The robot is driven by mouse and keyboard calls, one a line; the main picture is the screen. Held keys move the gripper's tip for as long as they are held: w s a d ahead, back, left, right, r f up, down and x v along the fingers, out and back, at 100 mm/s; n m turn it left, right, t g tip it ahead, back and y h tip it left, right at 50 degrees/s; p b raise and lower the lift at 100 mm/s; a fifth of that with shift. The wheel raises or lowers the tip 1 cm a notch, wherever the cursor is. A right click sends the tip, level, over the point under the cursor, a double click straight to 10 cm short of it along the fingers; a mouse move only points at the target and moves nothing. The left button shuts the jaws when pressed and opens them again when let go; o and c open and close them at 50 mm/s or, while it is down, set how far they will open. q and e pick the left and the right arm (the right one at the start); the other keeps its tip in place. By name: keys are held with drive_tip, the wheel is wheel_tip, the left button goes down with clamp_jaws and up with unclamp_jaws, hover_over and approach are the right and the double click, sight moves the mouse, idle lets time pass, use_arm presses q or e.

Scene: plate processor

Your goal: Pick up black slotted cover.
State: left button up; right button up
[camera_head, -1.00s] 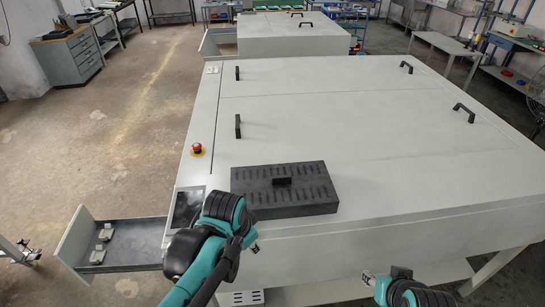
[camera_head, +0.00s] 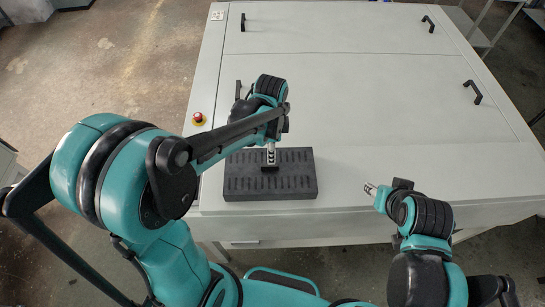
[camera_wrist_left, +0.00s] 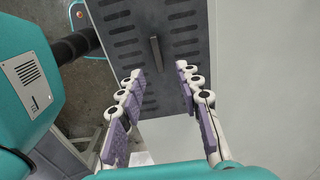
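The black slotted cover (camera_head: 240,182) lies flat on the front left part of the white machine top in the head view. Its small raised handle (camera_head: 270,167) is at the middle of its upper face. In the left wrist view the slotted cover (camera_wrist_left: 124,21) runs upward, with the handle (camera_wrist_left: 156,53) beyond the fingertips. My left gripper (camera_head: 271,154) is above the cover near the handle; in the wrist view its fingers (camera_wrist_left: 158,72) are spread apart with nothing between them. My right gripper (camera_head: 369,188) is at the machine's front right, away from the cover; its opening is too small to tell.
The white machine top (camera_head: 370,100) is wide and mostly clear. It carries black handles (camera_head: 473,92) at the right. A red emergency button (camera_head: 198,118) sits at its left edge. My left arm hides part of the left side.

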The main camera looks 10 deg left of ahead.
sight(270, 171)
use_arm(q)
drive_tip(key=f, duration=0.6)
drive_tip(key=shift+s+a+f, duration=0.1)
drive_tip(key=shift+a+f, duration=0.1)
drive_tip(key=shift+f, duration=0.05)
drive_tip(key=shift+s+f, duration=0.15)
drive_tip(key=shift+f, duration=0.1)
clamp_jaws()
